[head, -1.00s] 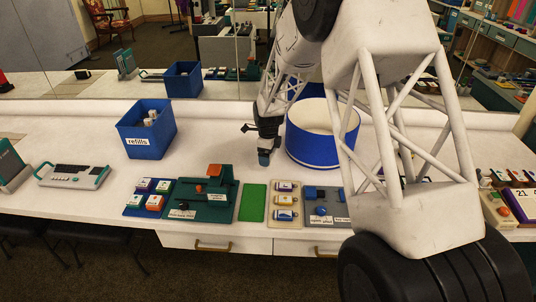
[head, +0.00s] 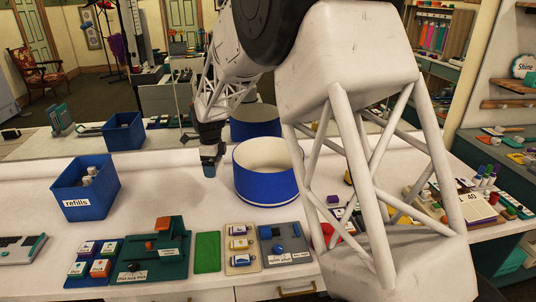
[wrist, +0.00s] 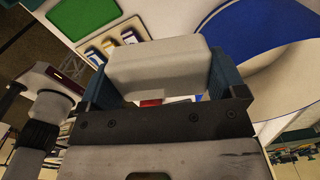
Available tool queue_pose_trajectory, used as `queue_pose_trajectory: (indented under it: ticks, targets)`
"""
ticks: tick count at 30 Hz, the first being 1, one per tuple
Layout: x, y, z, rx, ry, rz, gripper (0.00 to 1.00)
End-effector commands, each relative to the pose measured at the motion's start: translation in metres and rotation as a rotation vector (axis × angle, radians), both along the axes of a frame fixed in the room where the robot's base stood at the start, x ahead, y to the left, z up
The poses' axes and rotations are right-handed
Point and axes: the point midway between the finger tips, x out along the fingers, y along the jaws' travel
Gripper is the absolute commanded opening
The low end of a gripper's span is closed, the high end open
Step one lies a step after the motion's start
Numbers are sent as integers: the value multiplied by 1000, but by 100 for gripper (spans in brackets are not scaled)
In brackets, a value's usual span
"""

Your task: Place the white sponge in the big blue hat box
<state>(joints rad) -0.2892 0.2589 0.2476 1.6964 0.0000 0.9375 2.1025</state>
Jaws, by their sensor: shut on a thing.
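The white sponge (wrist: 155,68) is a pale rounded block. In the wrist view it is held between the two blue fingers of my gripper (wrist: 160,82). In the head view my gripper (head: 209,165) hangs low over the white table, just left of the big blue hat box; I cannot make out the sponge there. The hat box (head: 266,190) is a wide, open blue cylinder with a pale inside. Its blue wall and pale inside (wrist: 285,65) fill the right of the wrist view. The sponge is outside the box.
A blue refills bin (head: 85,198) with white blocks stands at the left. Green and grey trays (head: 207,252) with small items line the front edge. A mirror behind the table reflects the box and bin. My own arm covers the right middle.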

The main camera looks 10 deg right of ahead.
Motion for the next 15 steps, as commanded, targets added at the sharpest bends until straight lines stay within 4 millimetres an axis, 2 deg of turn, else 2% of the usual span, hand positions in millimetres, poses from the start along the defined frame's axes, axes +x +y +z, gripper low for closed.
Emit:
queue_pose_trajectory:
  ticks: [2,11,15]
  targets:
    - [0,0,16,0,0,0,67]
    - [31,-43,14,-1,1,36,67]
    - [49,-72,14,-1,2,60,67]
